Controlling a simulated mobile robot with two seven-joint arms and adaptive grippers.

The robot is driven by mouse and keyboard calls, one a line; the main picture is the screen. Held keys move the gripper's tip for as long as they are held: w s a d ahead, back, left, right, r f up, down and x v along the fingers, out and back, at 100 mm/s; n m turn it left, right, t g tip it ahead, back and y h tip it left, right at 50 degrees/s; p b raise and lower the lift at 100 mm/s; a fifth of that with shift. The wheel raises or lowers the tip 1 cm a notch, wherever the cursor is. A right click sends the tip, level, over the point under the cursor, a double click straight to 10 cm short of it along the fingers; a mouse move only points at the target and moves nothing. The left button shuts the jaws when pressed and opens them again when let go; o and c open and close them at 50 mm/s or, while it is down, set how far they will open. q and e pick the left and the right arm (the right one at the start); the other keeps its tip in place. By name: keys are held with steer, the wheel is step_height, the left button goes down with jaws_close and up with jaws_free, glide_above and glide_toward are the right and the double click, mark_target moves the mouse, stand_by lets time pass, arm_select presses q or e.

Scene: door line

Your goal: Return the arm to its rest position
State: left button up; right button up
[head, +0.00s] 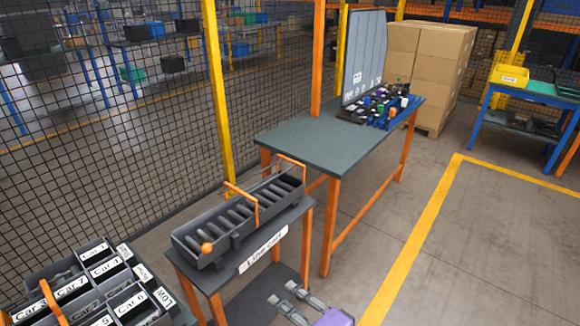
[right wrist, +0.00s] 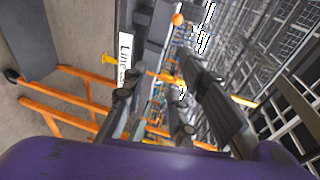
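My right gripper (head: 300,296) shows at the bottom edge of the head view, in front of the cart's lower shelf. Its two grey fingers stand apart and part of the purple wrist (head: 335,318) is visible. In the right wrist view the right gripper (right wrist: 160,95) has its fingers spread, with background showing between them and nothing held. The gripper is apart from the cart and the tote. My left gripper is in neither view.
A dark slotted tote (head: 240,218) with orange handles sits on the labelled cart (head: 290,216). Labelled bins (head: 104,268) stand at lower left. A workbench (head: 310,142) carries small parts. Mesh fencing (head: 100,130) runs behind. Floor at right (head: 490,250) is clear.

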steer(key=s+d+f+n+h, duration=0.5)
steer(key=d+f+n+h, duration=0.1)
steer(key=d+f+n, duration=0.25)
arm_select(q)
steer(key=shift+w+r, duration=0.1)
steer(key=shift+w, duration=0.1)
arm_select(e)
steer(key=s+d+f+g+h, duration=0.1)
steer(key=s+d+f, duration=0.3)
steer(key=s, duration=0.5)
steer(key=s+d+f+g+h, duration=0.2)
steer(key=s+d+f+h, duration=0.1)
steer(key=s+d+f, duration=0.2)
steer(key=s+d+n, duration=0.1)
steer(key=s+d, duration=0.1)
steer(key=s, duration=0.2)
steer(key=shift+s+f, duration=0.15)
steer(key=shift+s, duration=0.1)
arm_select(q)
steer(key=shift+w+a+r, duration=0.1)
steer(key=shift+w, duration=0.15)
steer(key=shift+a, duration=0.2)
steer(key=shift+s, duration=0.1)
